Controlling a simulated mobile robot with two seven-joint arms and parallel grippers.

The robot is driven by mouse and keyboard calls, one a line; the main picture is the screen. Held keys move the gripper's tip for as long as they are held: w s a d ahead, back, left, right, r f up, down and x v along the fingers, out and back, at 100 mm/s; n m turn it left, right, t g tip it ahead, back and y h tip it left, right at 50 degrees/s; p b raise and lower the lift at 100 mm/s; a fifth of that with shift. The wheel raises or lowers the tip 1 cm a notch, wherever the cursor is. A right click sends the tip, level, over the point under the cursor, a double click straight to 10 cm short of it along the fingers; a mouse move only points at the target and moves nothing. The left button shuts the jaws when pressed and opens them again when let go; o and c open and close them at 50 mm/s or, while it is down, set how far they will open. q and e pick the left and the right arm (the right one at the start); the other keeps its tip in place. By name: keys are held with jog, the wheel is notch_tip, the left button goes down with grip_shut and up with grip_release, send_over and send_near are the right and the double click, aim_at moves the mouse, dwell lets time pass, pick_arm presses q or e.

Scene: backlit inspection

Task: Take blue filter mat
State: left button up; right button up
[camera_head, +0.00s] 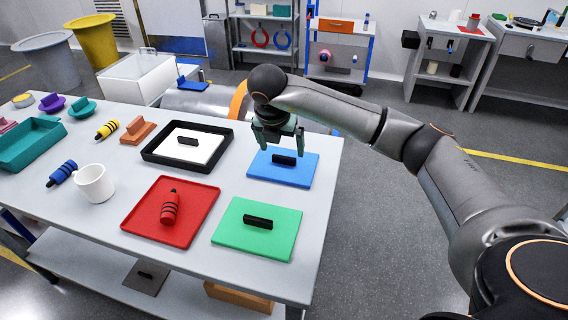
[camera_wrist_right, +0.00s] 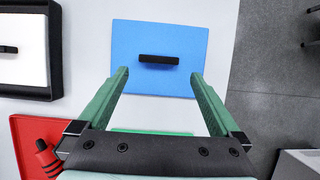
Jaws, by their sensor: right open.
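The blue filter mat (camera_head: 271,171) lies flat near the right edge of the table, with a black bar handle (camera_head: 284,160) on its middle. My right gripper (camera_head: 278,144) is above the mat's far part, open and empty. In the right wrist view the blue mat (camera_wrist_right: 190,75) lies ahead, its black handle (camera_wrist_right: 158,59) lying crosswise, beyond the tips of my right gripper (camera_wrist_right: 160,74). The fingers are spread wider than the handle and do not touch it. My left gripper is not in view.
A green mat (camera_head: 230,230) with a black handle and a red tray (camera_head: 140,213) holding a red striped piece lie nearer. A black tray (camera_head: 152,156) with a white mat is left. A white mug (camera_head: 93,183) stands further left.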

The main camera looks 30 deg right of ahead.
aim_at(284, 156)
jog(key=shift+w+x, duration=0.15)
jog(key=shift+x, duration=1.2)
jog(key=shift+w+x, duration=0.1)
jog(key=shift+x, duration=1.25)
jog(key=shift+d+r, duration=0.1)
jog(key=shift+r, duration=0.05)
jog(key=c, duration=1.2)
jog(key=shift+r, duration=0.1)
jog(key=shift+c, duration=0.2)
